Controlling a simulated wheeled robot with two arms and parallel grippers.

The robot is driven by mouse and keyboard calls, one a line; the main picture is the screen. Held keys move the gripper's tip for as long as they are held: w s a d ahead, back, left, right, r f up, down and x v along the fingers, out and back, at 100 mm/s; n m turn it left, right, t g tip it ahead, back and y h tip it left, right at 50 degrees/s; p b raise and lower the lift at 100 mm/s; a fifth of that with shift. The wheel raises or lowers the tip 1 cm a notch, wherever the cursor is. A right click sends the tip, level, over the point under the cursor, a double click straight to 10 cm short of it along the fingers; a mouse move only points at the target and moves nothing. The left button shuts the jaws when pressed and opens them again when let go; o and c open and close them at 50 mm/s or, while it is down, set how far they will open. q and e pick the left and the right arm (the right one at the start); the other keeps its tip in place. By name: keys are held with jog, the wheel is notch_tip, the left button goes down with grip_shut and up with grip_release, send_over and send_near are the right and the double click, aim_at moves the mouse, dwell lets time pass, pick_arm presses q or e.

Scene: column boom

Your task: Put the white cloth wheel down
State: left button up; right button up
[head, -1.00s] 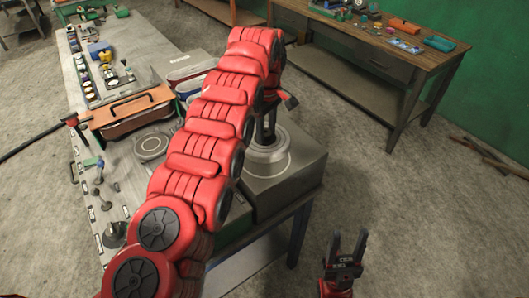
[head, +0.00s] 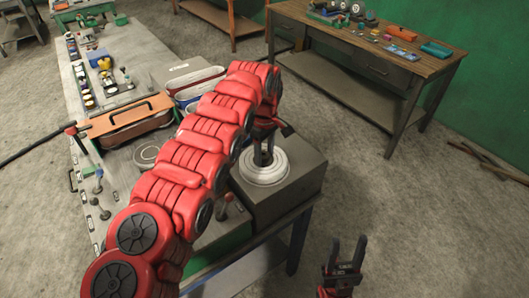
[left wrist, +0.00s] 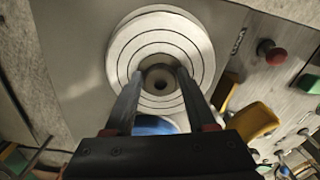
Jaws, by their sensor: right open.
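The white cloth wheel (head: 264,174) is a pale disc with stitched rings, lying flat at the top of the grey box at the table's near right corner. In the left wrist view the wheel (left wrist: 116,52) fills the upper middle, its grey hub between my finger ends. My left gripper (head: 263,152) points down from above, its fingers closed around the hub; in the wrist view the fingers (left wrist: 160,80) flank it closely. Whether the wheel's underside fully touches the box is hidden. My right gripper (head: 346,253) is open and empty, low at the front right, away from the table.
The grey box (head: 296,183) has bare top around the wheel. My left arm covers much of the near table. An orange-framed case (head: 130,118) and white-rimmed bins (head: 194,85) stand farther left. A wooden workbench (head: 385,60) stands at the back right, with open floor between.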

aim_at(265, 155)
pick_arm(q)
jog(key=shift+o, duration=1.2)
jog(key=shift+r, duration=0.25)
notch_tip(265, 155, up, 3)
jog(key=shift+d+f+b, duration=0.1)
jog(key=shift+f+b, duration=0.05)
jog(key=shift+b, duration=0.85)
notch_tip(265, 155, up, 9)
jog(key=p, duration=0.7)
jog(key=shift+p, duration=0.4)
